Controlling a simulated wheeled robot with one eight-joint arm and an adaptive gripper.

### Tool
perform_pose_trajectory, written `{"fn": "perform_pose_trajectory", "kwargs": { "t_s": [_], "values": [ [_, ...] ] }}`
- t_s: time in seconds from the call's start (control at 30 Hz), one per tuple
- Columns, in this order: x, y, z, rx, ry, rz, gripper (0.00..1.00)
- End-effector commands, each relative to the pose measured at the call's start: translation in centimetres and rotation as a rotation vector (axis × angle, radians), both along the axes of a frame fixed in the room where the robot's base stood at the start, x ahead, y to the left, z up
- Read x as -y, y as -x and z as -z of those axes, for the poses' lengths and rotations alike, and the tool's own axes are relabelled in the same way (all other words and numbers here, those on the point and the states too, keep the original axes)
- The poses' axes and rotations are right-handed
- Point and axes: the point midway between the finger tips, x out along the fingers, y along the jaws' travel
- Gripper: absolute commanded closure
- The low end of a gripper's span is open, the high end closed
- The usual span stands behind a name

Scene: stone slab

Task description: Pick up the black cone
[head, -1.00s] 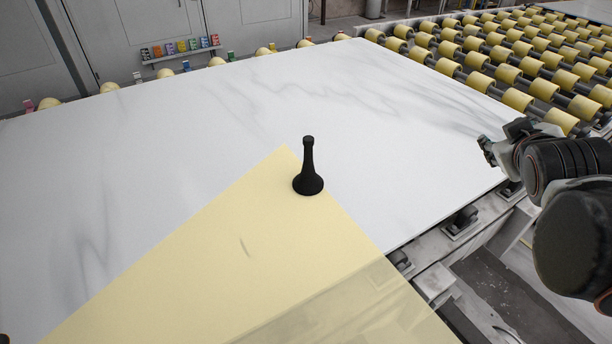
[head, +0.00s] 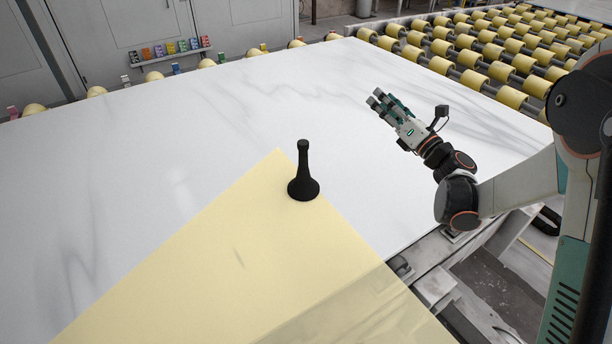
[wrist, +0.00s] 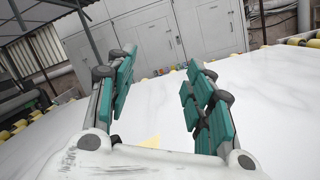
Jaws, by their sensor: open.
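The black cone (head: 303,178) stands upright in the head view, a slim neck with a knob on top and a wide round base. It stands near the tip of a pale yellow sheet (head: 215,270) lying on the white marbled slab (head: 230,115). My gripper (head: 377,98) is to the right of the cone and farther back, above the slab and apart from the cone. In the wrist view my gripper (wrist: 158,95) has its teal-padded fingers spread, with nothing between them. The cone is not visible in the wrist view.
Yellow rollers (head: 480,55) fill the conveyor beyond the slab at the back right. A small rack of coloured items (head: 170,49) is by grey cabinets (head: 225,22) at the back. The slab around the cone is otherwise clear.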

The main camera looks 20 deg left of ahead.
Motion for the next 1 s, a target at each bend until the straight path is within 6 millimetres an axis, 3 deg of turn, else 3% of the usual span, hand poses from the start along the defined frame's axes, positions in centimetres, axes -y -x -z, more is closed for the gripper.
{"fn": "perform_pose_trajectory", "kwargs": {
  "t_s": [0.03, 0.2, 0.3, 0.4, 0.6, 1.0],
  "values": [
    [-1.3, 0.4, 2.8, 0.051, 0.064, -0.05, 0.52],
    [-5.0, 3.2, 11.4, 0.223, 0.267, -0.227, 0.52],
    [-6.2, 4.9, 15.6, 0.298, 0.35, -0.312, 0.52],
    [-6.9, 6.2, 18.6, 0.348, 0.403, -0.372, 0.52],
    [-8.1, 7.2, 20.9, 0.387, 0.441, -0.42, 0.52],
    [-14.7, 5.8, 20.8, 0.386, 0.44, -0.419, 0.52]
  ]
}}
